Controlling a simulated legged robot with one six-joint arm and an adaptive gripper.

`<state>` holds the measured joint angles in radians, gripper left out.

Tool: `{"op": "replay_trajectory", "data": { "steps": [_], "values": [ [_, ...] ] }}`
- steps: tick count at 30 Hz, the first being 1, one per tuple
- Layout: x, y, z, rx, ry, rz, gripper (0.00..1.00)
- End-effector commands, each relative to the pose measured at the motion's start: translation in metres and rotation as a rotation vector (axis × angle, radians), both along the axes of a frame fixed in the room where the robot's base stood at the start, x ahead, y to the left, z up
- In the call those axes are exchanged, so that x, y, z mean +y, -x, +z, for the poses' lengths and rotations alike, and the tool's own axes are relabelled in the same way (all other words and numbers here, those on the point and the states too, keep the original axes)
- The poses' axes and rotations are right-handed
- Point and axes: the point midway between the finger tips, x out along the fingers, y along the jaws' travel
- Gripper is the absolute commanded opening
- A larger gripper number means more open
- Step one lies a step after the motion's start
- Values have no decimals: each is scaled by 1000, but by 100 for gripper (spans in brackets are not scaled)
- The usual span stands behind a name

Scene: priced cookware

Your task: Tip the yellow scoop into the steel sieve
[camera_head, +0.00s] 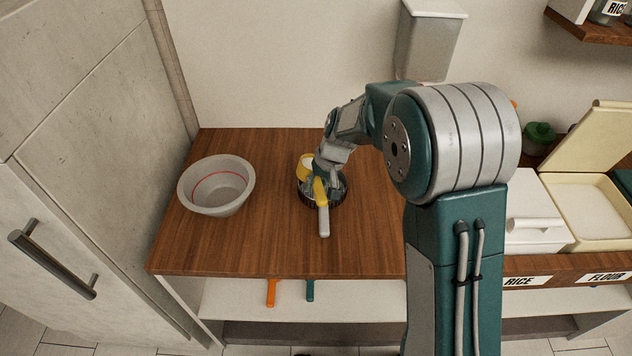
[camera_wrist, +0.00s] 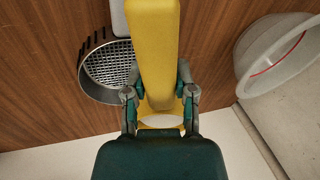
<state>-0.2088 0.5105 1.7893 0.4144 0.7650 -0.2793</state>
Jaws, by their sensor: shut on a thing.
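My gripper (camera_head: 322,180) is shut on the yellow scoop (camera_head: 320,192), with its fingers on either side of it in the wrist view (camera_wrist: 160,95). The scoop's thick yellow handle (camera_wrist: 153,40) points toward the front of the counter. Its cup end shows white inside, partly hidden by my gripper. The round steel sieve (camera_wrist: 108,68) has a dark rim, a mesh that looks bare, and a grey handle (camera_head: 323,222). It sits on the counter, partly hidden under the scoop and gripper. The cup appears beside the sieve's back left; its exact height is unclear.
A grey bowl (camera_head: 235,200) with a red line inside stands on the wooden counter (camera_head: 270,245) to the left. At the right are a white rice bin (camera_head: 535,235) and an open flour bin (camera_head: 590,212). Counter in front of the sieve is clear.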

Motion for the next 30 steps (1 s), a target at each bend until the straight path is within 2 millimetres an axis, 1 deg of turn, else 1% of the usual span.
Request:
{"op": "replay_trajectory", "data": {
  "steps": [7,17,30],
  "values": [
    [1,0,-7,28,-126,-4,0],
    [-1,-1,-5,75,-343,-6,0],
    [-5,-2,-8,162,-743,-5,0]
  ]
}}
